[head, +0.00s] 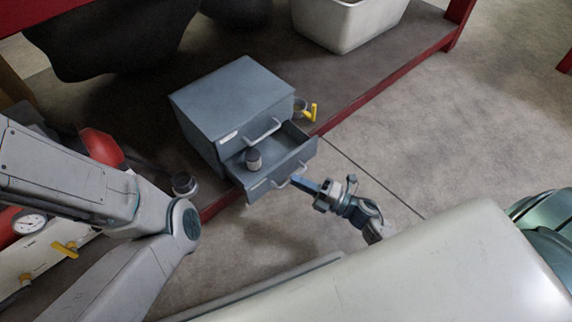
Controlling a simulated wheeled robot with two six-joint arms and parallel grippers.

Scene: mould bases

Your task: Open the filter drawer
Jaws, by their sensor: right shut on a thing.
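A grey-blue two-drawer cabinet (232,95) stands on the low shelf in the head view. Its lower drawer (284,163) is pulled out, and a small dark cylindrical part with a light band (254,160) stands inside it. The upper drawer, with its handle (263,132), is closed. My right gripper (305,184) is at the lower drawer's handle (281,184) and is shut on it. My left arm comes in from the left, but its gripper is not in view. I cannot read the drawer labels.
The shelf has a red edge rail (385,75). A white bin (348,22) stands at the back. A small cylinder (184,185) sits left of the cabinet, and a yellow-handled valve (311,112) is to its right. Red equipment with a gauge (29,222) is at left. Open floor lies to the right.

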